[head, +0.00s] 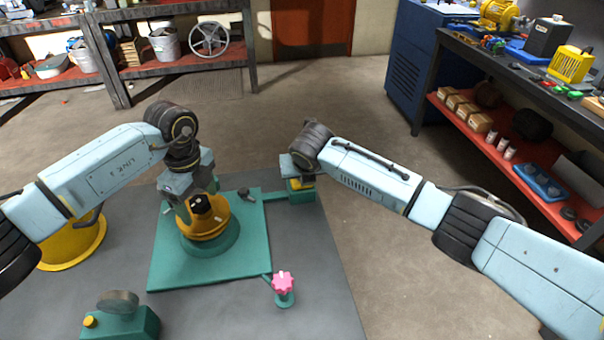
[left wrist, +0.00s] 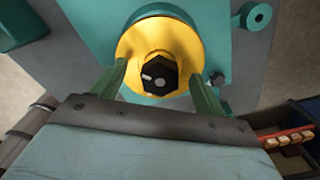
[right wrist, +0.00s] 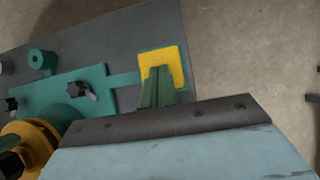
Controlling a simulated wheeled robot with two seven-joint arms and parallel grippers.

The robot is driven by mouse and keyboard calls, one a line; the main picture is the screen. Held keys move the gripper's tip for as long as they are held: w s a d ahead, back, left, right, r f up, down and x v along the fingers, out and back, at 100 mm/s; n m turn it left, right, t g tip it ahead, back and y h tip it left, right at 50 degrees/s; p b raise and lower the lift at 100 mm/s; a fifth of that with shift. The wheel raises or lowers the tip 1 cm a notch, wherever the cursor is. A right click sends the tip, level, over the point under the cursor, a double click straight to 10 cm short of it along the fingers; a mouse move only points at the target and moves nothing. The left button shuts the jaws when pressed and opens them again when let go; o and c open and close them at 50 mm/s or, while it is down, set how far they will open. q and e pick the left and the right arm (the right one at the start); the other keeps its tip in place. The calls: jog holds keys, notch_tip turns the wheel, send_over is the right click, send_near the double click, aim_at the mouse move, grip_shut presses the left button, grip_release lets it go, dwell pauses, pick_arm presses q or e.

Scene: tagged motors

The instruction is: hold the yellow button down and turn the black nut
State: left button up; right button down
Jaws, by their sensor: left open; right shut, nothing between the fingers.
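The black nut (left wrist: 159,76) sits on a yellow round hub on a teal base. In the head view the nut (head: 201,203) is just below my left gripper (head: 186,207). In the left wrist view my left gripper (left wrist: 160,90) is open, one finger on each side of the nut, with gaps showing. The yellow button (right wrist: 162,66) is a square pad at the end of a teal arm. My right gripper (right wrist: 157,88) is shut and empty, its fingertips over the button, apparently touching it. In the head view my right arm hides most of the button.
A pink knob (head: 284,284) on a teal post stands at the front right of the teal plate (head: 170,275). A teal block with a small yellow button (head: 90,321) is at the front left.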

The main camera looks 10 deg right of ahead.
pick_arm(q)
jog(key=m, duration=0.5)
jog(key=shift+m, duration=0.3)
pick_arm(e)
jog(key=shift+f, duration=0.15)
pick_arm(q)
jog(key=m, duration=0.5)
jog(key=shift+m, duration=0.4)
jog(key=shift+r, duration=0.15)
